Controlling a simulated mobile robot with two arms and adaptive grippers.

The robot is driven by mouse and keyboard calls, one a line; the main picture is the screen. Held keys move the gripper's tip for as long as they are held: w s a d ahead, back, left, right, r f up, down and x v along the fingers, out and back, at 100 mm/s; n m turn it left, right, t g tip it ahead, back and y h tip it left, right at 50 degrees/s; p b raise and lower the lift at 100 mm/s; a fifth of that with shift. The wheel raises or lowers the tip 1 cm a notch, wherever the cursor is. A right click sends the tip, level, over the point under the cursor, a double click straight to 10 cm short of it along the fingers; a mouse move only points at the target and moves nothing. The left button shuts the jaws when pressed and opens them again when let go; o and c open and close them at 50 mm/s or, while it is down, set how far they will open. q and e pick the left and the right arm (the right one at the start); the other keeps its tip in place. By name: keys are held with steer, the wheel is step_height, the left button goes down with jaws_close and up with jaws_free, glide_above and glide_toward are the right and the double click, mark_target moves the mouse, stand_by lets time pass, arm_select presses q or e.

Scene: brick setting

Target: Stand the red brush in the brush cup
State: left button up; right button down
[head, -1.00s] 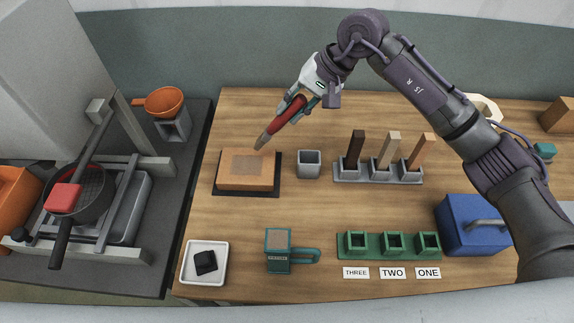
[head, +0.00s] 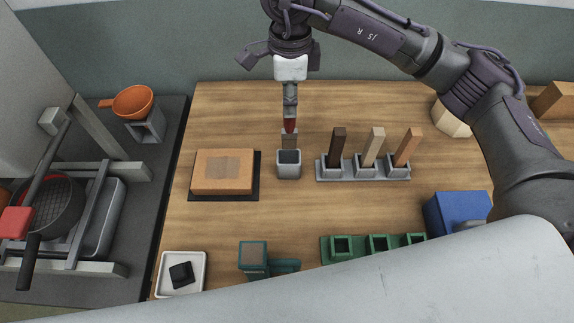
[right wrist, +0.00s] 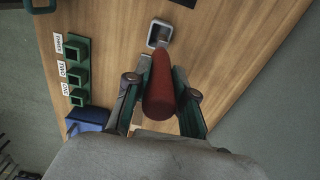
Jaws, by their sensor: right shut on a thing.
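The red brush (head: 290,125) is held upright, tip down, by my right gripper (head: 290,108), which is shut on its handle. The brush cup (head: 289,171) is a small grey square cup on the wooden table. In the head view the brush's tan tip lines up with the cup's back rim; I cannot tell if it is inside or just above or behind it. In the right wrist view the red handle (right wrist: 160,92) lies between the fingers and partly covers the cup (right wrist: 160,26). My left gripper is out of view.
A tan block on a dark mat (head: 251,190) sits left of the cup. A grey rack (head: 362,173) with three upright sticks stands close on the right. A teal mug (head: 253,258), a white dish (head: 203,270) and green holders (head: 340,247) are nearer the front.

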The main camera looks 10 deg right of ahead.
mark_target(289, 132)
steer(key=shift+s+a+r, duration=0.1)
steer(key=shift+f, duration=0.2)
step_height(289, 132, down, 4)
steer(key=shift+r+p, duration=0.1)
steer(key=shift+p, duration=0.8)
step_height(289, 132, down, 6)
steer(key=shift+r+p, duration=0.2)
steer(key=shift+p, duration=0.45)
steer(key=shift+f, duration=0.15)
steer(key=c, duration=1)
jaws_free()
